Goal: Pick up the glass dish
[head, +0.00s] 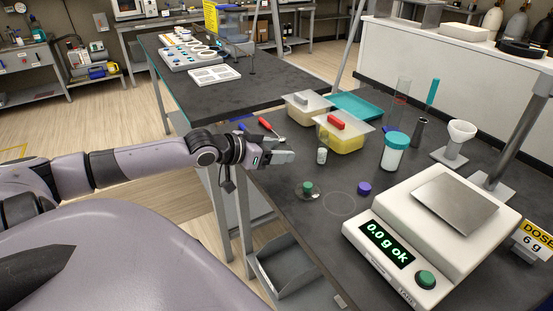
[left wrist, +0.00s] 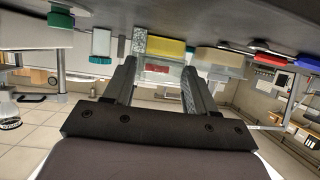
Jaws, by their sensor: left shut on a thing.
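My left gripper (head: 287,157) reaches in over the near left edge of the dark table. In the left wrist view its two fingers (left wrist: 159,70) stand apart, shut on a pale, clear thing between the tips. I cannot make out its outline, so I cannot tell whether it is the glass dish. A faint clear round shape (head: 299,193) lies on the table beside a green cap (head: 307,187), in front of the gripper. A thin pale ring (head: 340,204) shows to its right; whether it is glass or a marking is unclear. My right gripper is not in view.
A yellow-filled tub (head: 345,141) is behind. The scale (head: 430,235) reads 0.0 g and fills the right front.

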